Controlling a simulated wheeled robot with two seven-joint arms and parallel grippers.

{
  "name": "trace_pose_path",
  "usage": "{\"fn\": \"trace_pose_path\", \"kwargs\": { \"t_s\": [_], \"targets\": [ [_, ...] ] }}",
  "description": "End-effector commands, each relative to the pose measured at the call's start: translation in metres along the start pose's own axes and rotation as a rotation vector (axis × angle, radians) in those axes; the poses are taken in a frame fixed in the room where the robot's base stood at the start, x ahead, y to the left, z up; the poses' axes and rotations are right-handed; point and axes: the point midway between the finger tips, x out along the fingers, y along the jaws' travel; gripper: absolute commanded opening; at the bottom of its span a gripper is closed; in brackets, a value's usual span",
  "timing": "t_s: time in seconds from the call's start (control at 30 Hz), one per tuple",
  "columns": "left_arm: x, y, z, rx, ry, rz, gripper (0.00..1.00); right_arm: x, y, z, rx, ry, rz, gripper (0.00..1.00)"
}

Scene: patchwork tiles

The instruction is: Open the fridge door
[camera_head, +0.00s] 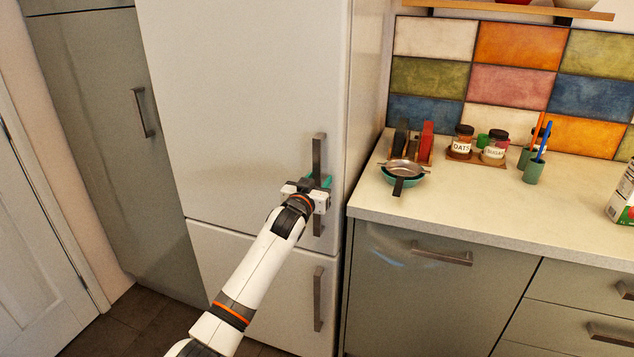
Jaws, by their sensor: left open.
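The white fridge (240,90) stands in the middle of the view, with an upper door and a lower door. Both doors look shut. The upper door has a dark vertical handle (319,155) near its right edge. The lower door has a similar handle (318,300). My left gripper (318,183) is at the lower part of the upper handle, with its jaws open. The wrist hides part of the handle, and I cannot tell whether the fingers touch it. My right gripper is not in view.
A counter (470,210) adjoins the fridge on the right, with a bowl and strainer (402,172), jars (463,140) and a green cup (533,170) on it. A tall grey cabinet (90,110) stands on the left. A white room door (35,250) is at far left.

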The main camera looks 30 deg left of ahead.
Motion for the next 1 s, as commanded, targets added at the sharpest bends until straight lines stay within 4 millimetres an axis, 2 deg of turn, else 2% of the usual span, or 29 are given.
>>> {"fn": "trace_pose_path", "kwargs": {
  "t_s": [0.2,0.4,0.47,0.77,1.0],
  "targets": [
    [0.000,0.000,0.000,0.000,0.000,0.000,0.40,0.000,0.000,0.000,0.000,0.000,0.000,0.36],
    [0.000,0.000,0.000,0.000,0.000,0.000,0.07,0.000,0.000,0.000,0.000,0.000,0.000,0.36],
    [0.000,0.000,0.000,0.000,0.000,0.000,0.00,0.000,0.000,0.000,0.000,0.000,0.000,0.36],
    [-0.002,0.000,0.000,0.001,0.001,-0.005,0.00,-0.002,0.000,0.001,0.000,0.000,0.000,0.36],
    [-0.017,0.002,0.001,0.006,0.004,-0.050,0.00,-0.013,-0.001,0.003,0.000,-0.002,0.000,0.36]
  ]
}}
